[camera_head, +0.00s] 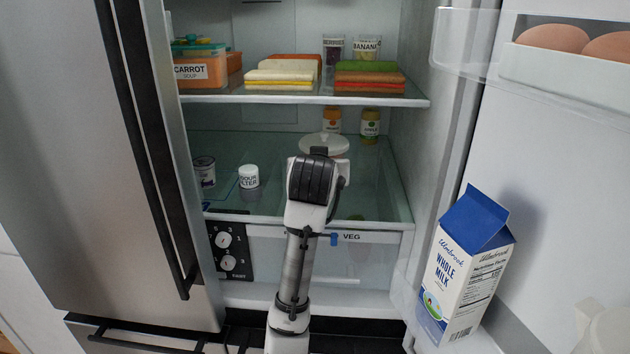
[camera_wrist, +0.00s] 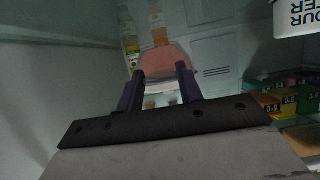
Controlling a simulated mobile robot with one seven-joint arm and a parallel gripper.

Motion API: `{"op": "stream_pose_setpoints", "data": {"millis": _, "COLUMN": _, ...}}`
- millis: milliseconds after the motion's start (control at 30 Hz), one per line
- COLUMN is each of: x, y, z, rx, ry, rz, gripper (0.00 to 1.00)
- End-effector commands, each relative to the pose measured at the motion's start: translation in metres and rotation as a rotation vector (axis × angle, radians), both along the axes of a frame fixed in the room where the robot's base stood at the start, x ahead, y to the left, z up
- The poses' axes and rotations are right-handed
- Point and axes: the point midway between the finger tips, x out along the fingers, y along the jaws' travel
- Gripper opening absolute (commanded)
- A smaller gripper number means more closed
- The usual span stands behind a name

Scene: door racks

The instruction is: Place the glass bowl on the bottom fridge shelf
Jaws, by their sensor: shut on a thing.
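The bowl (camera_head: 322,143) shows as a pale, round shape just beyond my gripper (camera_head: 319,160), inside the open fridge; most of it is hidden behind my gripper. In the wrist view the bowl (camera_wrist: 170,60) looks pinkish and sits between my two dark fingertips (camera_wrist: 162,78), which are shut on it. The bottom shelf (camera_head: 275,198) is a glass plate above the drawer. The bowl is over the rear part of this shelf; I cannot tell whether it touches it.
A white odour filter (camera_head: 249,177) and a dark jar (camera_head: 204,171) stand left on the bottom shelf. Two small jars (camera_head: 370,126) stand behind. The open door holds a milk carton (camera_head: 465,270).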

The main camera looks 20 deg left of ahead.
Motion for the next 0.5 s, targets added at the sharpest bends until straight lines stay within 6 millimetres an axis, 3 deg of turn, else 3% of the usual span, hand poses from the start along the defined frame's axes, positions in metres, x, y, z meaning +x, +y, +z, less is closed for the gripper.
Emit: {"op": "stream_pose_setpoints", "data": {"millis": 500, "x": 0.000, "y": 0.000, "z": -0.044, "rx": 0.002, "ry": -0.005, "rz": 0.001, "gripper": 0.00}}
